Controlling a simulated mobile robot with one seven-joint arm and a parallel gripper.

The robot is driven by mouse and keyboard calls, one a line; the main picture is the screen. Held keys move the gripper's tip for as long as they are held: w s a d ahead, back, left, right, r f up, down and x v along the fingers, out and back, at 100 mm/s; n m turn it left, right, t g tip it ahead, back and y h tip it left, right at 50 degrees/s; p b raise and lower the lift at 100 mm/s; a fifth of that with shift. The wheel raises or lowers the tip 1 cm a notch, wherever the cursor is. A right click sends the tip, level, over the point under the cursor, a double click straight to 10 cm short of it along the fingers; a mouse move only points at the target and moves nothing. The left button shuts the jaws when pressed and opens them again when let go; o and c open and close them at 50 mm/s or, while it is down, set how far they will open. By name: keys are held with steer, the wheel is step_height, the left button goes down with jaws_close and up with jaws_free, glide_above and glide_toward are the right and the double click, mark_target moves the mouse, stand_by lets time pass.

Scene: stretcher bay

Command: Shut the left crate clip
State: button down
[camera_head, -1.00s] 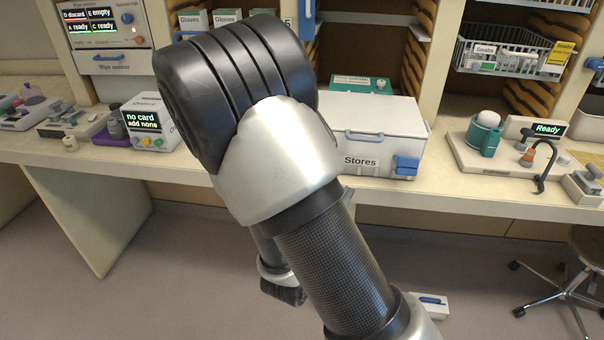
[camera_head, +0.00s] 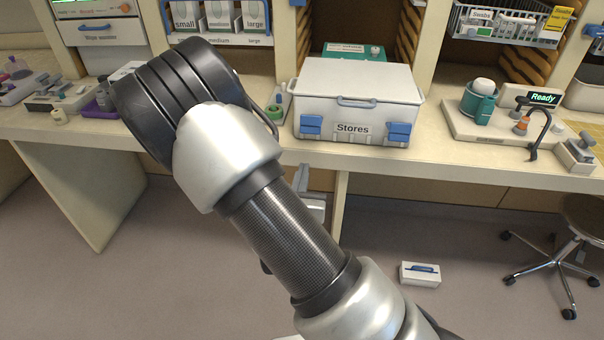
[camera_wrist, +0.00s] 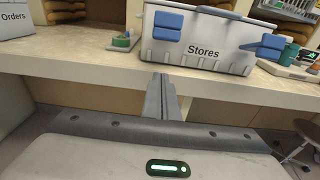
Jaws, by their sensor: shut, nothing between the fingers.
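The white crate marked Stores (camera_head: 355,112) stands on the bench with its lid down; it also shows in the wrist view (camera_wrist: 203,63). The left clip (camera_head: 311,127) is blue, at the left of the crate's front. In the wrist view the left clip (camera_wrist: 167,27) shows as two blue pieces, one above the other; I cannot tell whether it is latched. The right clip (camera_head: 399,132) is a similar blue part. My gripper (camera_wrist: 162,78) is shut and empty, below the left clip and apart from it. In the head view my arm partly hides the gripper.
A green tape dispenser (camera_head: 274,112) stands just left of the crate. A tray with a cup (camera_head: 480,100) and a Ready display is to the right. The bench edge (camera_wrist: 85,62) lies under the crate. A small white box (camera_head: 419,274) is on the floor.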

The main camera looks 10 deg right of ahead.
mark_target(312, 122)
steer(key=w+d+r, duration=0.2)
steer(key=w+r, duration=0.1)
steer(key=w, duration=0.4)
steer(key=shift+d, duration=0.15)
steer(key=shift+r+p, duration=0.2)
steer(key=shift+p, duration=0.2)
